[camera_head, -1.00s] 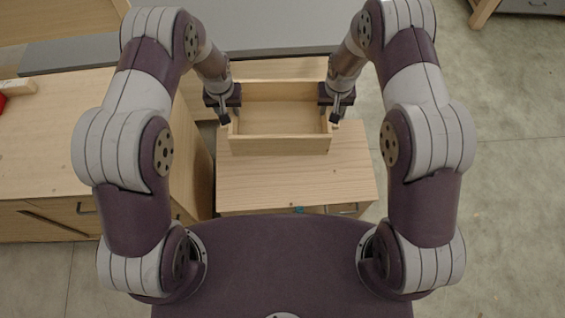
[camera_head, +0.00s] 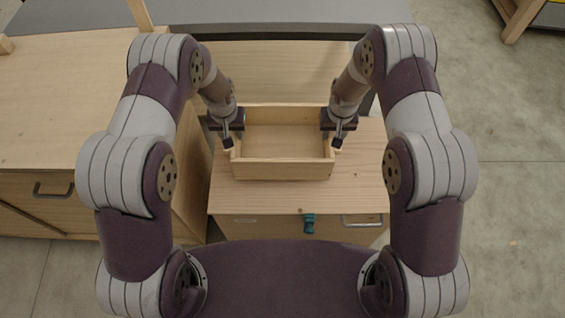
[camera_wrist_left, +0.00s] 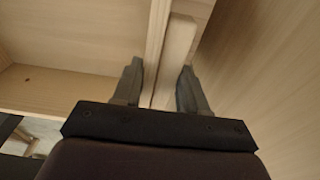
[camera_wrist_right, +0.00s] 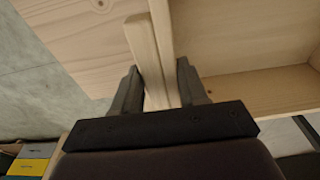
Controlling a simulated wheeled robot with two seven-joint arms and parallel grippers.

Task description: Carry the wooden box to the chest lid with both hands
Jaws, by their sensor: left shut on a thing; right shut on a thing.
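The wooden box (camera_head: 283,169), an open-topped pale tray with low walls, is empty and looks level in the head view. My left gripper (camera_head: 228,144) is shut on its left wall, and my right gripper (camera_head: 338,144) is shut on its right wall. In the left wrist view the wall stands between my fingers (camera_wrist_left: 157,85); the right wrist view shows the same between my other fingers (camera_wrist_right: 158,85). The box is over the chest lid (camera_head: 295,200), a flat wooden top that shows in front of it. I cannot tell whether they touch.
The chest front has a teal latch (camera_head: 309,223) and a metal handle (camera_head: 362,220). A wooden cabinet (camera_head: 60,130) stands close on the left. A dark grey surface (camera_head: 280,30) lies behind the box. The floor (camera_head: 510,180) on the right is open.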

